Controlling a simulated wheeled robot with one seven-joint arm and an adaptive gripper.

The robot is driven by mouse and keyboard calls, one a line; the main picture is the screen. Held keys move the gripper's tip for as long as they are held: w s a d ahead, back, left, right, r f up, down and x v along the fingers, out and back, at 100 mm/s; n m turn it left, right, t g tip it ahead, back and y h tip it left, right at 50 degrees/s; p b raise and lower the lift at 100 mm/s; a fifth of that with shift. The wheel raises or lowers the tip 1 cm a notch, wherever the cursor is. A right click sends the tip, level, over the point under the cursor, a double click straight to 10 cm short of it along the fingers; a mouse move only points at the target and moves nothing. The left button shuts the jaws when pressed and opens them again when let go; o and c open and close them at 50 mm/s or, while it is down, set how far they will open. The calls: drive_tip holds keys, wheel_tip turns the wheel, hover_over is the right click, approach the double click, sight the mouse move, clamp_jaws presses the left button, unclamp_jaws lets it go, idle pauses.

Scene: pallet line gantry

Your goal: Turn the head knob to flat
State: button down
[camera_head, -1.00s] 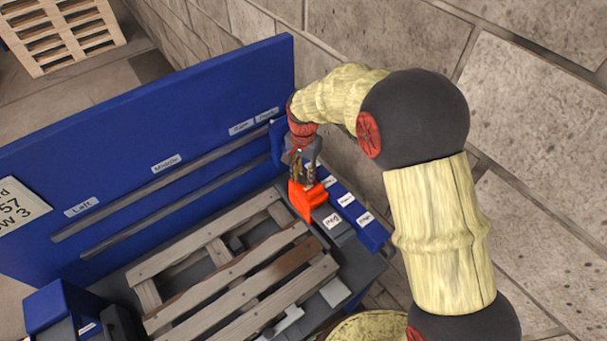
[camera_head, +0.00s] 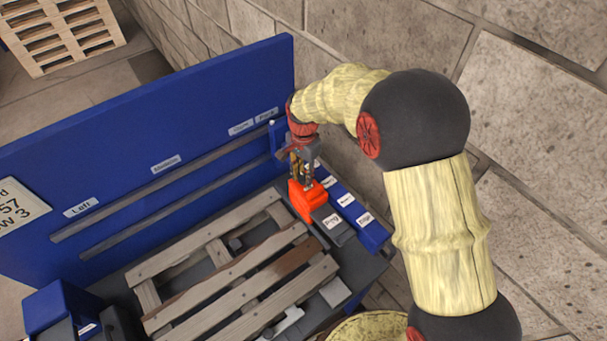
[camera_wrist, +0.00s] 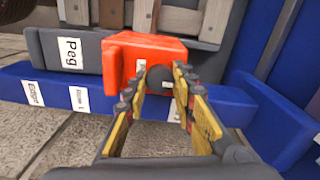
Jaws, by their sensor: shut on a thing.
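An orange-red head block (camera_head: 308,198) sits at the right end of the bench, beside a grey block labelled "Peg" (camera_head: 333,223). In the wrist view the orange-red head (camera_wrist: 148,55) has a dark round knob (camera_wrist: 158,77) on its near face. My gripper (camera_wrist: 161,85) reaches the knob with its yellow-padded fingers on both sides of it, shut on it. In the head view my gripper (camera_head: 305,175) comes down from above at the head, and the knob is hidden there. I cannot read the knob's setting.
A blue strip (camera_head: 360,219) with several white labels, one reading "Edge" (camera_wrist: 33,93), runs along the near side of the head. A wooden pallet (camera_head: 240,282) lies on the bench to the left. A tall blue panel (camera_head: 150,150) stands behind. Stone wall lies right.

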sight(304, 176)
drive_tip(key=c, duration=1.5)
unclamp_jaws()
drive_tip(key=shift+r, duration=0.1)
wheel_tip(304, 176, up, 12)
drive_tip(key=shift+f, duration=0.1)
